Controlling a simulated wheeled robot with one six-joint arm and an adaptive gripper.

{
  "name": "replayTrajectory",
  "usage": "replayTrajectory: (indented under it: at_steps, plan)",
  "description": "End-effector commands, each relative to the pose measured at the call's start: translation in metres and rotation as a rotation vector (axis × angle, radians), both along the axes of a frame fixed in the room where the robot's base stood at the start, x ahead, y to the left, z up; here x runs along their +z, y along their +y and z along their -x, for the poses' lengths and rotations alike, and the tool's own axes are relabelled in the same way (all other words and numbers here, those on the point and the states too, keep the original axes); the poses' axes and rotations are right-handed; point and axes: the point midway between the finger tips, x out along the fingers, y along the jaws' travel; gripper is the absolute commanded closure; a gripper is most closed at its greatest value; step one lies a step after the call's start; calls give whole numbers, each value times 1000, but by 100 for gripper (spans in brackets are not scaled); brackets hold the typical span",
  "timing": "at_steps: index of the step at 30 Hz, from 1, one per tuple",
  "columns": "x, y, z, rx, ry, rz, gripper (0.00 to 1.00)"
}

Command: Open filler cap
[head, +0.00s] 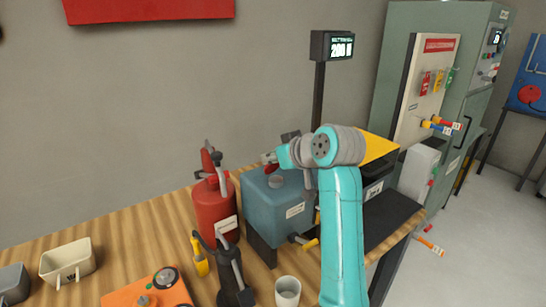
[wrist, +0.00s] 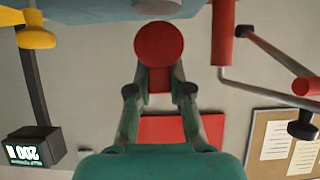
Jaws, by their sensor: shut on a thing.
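The blue-grey tank (head: 268,208) stands on the wooden bench, with a round grey fitting (head: 276,181) on its top. My gripper (head: 271,160) is above this fitting and shut on a red round-ended cap (head: 268,157). In the wrist view, which is upside down, the red cap (wrist: 159,45) sits between my two fingertips (wrist: 159,88). The tank's underside or edge (wrist: 90,8) and the grey fitting (wrist: 157,7) show at the top of that view. The cap appears apart from the fitting in the head view.
A red canister (head: 214,212) with a lever stands close left of the tank. A black hand pump (head: 232,275), a yellow-handled tool (head: 200,258) and a cup (head: 287,291) are in front. A display post (head: 318,95) rises behind. The wall side above the tank is clear.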

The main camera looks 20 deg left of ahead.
Motion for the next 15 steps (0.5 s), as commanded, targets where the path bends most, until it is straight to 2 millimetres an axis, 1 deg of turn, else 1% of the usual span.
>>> replayTrajectory:
  at_steps: [1,14,15]
  plan:
    - [-9,0,1,2,16,11,100]
    - [-9,0,1,2,16,11,100]
    - [-9,0,1,2,16,11,71]
